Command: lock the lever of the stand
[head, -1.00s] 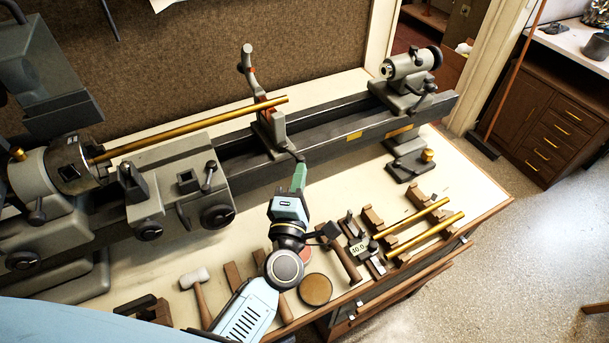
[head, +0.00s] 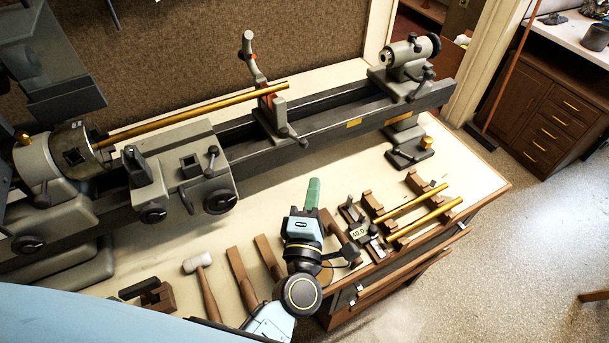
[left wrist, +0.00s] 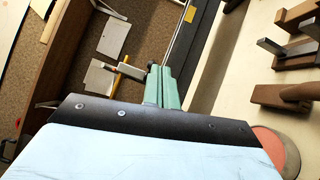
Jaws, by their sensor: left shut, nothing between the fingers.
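The grey stand (head: 272,112) sits on the lathe bed, with orange pads around the end of a long brass tube (head: 200,112). Its upper arm (head: 248,55) tilts up and back above the tube. A short lever (head: 295,138) with a dark knob sticks out low on the stand's front, towards lower right. My left gripper (head: 312,192) has its green fingers shut and empty. It is below the lever in the head view, apart from it. In the left wrist view, the closed fingers (left wrist: 162,85) show with nothing between them. My right gripper is not in view.
The lathe bed (head: 340,112) runs behind my gripper, with the tailstock (head: 405,65) at right. Brass tubes on wooden blocks (head: 420,205) lie right of my gripper. A mallet (head: 202,280) and wooden pieces lie left. The bench strip before the bed is fairly clear.

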